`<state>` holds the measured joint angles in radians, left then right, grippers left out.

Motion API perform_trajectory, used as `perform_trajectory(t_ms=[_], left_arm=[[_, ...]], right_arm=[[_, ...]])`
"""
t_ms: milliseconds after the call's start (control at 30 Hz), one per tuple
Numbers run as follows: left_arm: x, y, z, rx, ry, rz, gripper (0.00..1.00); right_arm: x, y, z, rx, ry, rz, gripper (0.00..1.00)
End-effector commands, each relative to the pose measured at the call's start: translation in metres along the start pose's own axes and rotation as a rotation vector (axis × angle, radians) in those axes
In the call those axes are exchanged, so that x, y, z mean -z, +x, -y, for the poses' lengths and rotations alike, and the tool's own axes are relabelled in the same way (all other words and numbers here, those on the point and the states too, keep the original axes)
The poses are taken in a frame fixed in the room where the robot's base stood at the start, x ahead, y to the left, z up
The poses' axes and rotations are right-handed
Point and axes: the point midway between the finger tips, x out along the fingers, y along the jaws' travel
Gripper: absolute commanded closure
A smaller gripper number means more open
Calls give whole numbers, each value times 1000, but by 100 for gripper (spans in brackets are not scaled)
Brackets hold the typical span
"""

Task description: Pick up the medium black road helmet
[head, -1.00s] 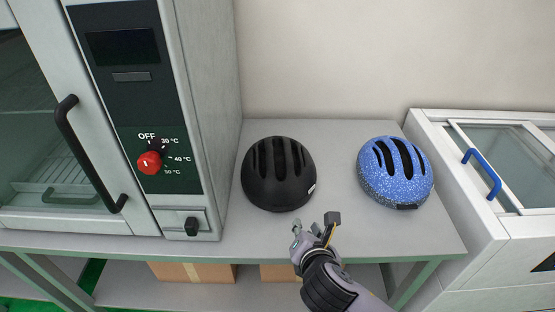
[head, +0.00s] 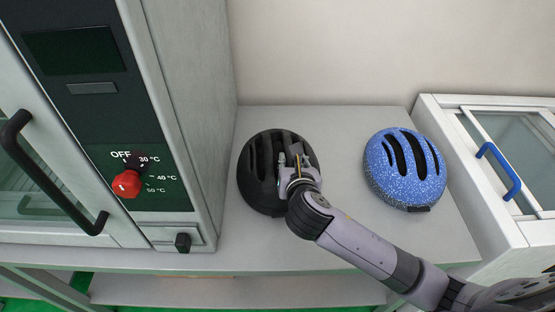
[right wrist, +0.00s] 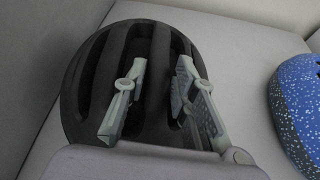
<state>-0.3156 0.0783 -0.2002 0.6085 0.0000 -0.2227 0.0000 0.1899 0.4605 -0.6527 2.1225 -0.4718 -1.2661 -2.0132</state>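The black road helmet (head: 258,177) sits on the grey bench top between the oven and a blue speckled helmet. My right gripper (head: 292,160) is over the right half of the black helmet and hides part of it. In the right wrist view the black helmet (right wrist: 95,85) fills the middle, and the two fingers of my right gripper (right wrist: 155,95) are spread apart over its ribs and vents. I cannot tell whether the fingertips touch the shell. Nothing is held between them. My left gripper is not in view.
The blue speckled helmet (head: 405,170) stands to the right of the black one, with a gap between. An oven (head: 180,120) with a red knob (head: 127,184) stands close on the left. A white cabinet with a blue handle (head: 498,171) is at the right. A wall closes the back.

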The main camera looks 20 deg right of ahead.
Motion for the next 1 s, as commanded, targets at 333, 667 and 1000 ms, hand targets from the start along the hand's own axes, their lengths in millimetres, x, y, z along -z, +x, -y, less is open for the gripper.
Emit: perform_trajectory(t_ms=[333, 667, 1000], left_arm=[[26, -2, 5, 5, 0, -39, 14], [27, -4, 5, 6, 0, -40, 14], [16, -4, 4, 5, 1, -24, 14]], right_arm=[[-14, 32, -2, 1, 2, 0, 74], [-19, 61, -3, -1, 1, -2, 74], [-19, 61, -3, -1, 1, -2, 86]])
